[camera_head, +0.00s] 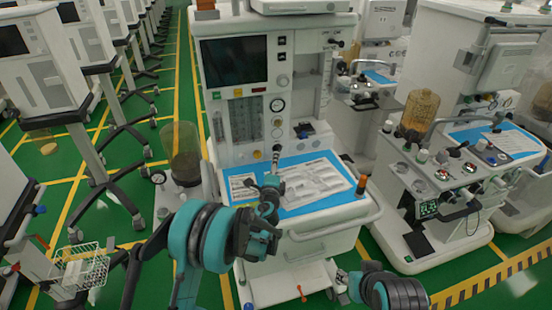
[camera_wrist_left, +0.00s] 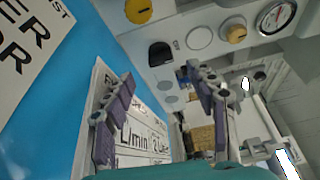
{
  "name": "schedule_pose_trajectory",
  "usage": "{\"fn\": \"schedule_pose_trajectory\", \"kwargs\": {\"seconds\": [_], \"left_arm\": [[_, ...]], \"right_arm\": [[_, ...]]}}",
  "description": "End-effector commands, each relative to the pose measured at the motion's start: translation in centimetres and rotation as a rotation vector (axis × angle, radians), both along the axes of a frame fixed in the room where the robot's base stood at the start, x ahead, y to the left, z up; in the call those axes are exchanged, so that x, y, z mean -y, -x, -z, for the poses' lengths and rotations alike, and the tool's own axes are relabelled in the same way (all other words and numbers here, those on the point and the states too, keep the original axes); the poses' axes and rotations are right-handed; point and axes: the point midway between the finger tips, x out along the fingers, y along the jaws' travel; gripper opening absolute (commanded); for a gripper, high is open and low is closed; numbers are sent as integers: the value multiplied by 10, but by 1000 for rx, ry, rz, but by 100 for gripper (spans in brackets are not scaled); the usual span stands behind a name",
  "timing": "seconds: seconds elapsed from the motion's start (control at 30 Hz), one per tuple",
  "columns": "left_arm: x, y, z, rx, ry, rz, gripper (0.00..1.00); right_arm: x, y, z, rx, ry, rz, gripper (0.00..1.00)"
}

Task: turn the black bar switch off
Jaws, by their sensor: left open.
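A black knob-like part (camera_wrist_left: 161,53), which may be the black bar switch, sits on the pale panel in the left wrist view, beyond my fingertips. In the head view I cannot single out the switch for certain. My left gripper (camera_head: 274,168) is in front of the middle cart's panel, above its blue worktop (camera_head: 298,208). In the left wrist view, my left gripper (camera_wrist_left: 160,73) has its two fingers spread with nothing between them, apart from the panel. My right arm shows only at the bottom of the head view; its gripper is out of view.
White papers (camera_head: 313,181) lie on the worktop. A yellow knob (camera_wrist_left: 138,10), another yellow knob (camera_wrist_left: 236,33) and a round gauge (camera_wrist_left: 277,17) are near the black part. A second cart (camera_head: 425,180) stands to the right, and a clear canister (camera_head: 181,150) to the left.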

Motion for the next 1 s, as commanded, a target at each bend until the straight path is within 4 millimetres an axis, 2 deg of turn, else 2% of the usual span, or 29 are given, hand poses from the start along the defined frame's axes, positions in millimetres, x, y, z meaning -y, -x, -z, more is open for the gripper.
{"fn": "schedule_pose_trajectory", "kwargs": {"seconds": [0.1, 0.3, 0.47, 0.87, 1.0], "left_arm": [[-2, 26, -1, 0, 0, -1, 57], [-5, 52, -2, 0, -1, -2, 57], [-5, 58, -2, 0, 0, -1, 57], [-5, 58, -3, -1, 1, -2, 57], [-16, 60, -13, -14, 39, -28, 57]], "right_arm": [[0, 0, 0, 0, 0, 0, 40], [0, 0, 0, 0, 0, 0, 40], [0, 0, 0, 0, 0, 0, 40], [0, 0, 0, 0, 0, 0, 40], [0, 0, 0, 0, 0, 0, 40]]}}
